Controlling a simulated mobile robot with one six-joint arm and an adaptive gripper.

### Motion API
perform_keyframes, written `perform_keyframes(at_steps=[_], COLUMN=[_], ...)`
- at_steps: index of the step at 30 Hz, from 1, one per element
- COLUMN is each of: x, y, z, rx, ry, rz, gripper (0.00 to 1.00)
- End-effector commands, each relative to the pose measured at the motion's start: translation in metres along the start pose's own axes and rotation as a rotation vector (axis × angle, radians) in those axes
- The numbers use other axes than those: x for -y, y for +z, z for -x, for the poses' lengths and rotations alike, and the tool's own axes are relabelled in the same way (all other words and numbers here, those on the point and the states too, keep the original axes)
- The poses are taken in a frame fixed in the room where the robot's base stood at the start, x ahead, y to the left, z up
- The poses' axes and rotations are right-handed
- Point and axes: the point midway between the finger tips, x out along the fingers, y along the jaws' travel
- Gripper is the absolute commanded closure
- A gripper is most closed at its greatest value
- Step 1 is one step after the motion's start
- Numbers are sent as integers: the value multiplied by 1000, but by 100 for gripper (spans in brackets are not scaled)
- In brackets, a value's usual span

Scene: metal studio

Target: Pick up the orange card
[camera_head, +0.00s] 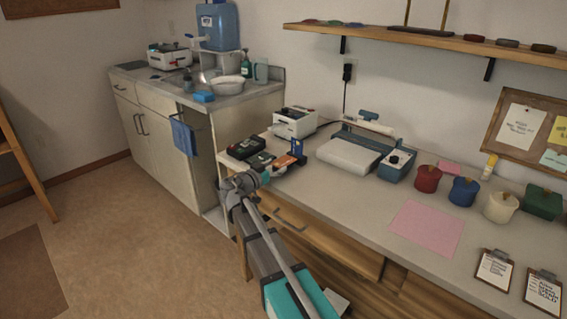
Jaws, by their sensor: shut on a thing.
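My gripper (280,166) is over the left front part of the worktop and reaches toward the card. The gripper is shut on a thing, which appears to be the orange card. The fingertips are small and dark here, and the exact contact is hard to see.
Dark boxes (246,147) lie just left of my gripper. A white device (294,123) stands behind, and a larger white and blue machine (360,150) to the right. A pink sheet (427,228) and several canisters lie farther right. The worktop's (350,205) middle front is clear.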

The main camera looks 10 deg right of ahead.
Motion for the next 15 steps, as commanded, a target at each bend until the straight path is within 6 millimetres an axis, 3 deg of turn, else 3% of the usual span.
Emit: perform_keyframes(at_steps=[15], x=[0], y=[-11], z=[0], rx=[0], ry=[0], rz=[0], gripper=[40])
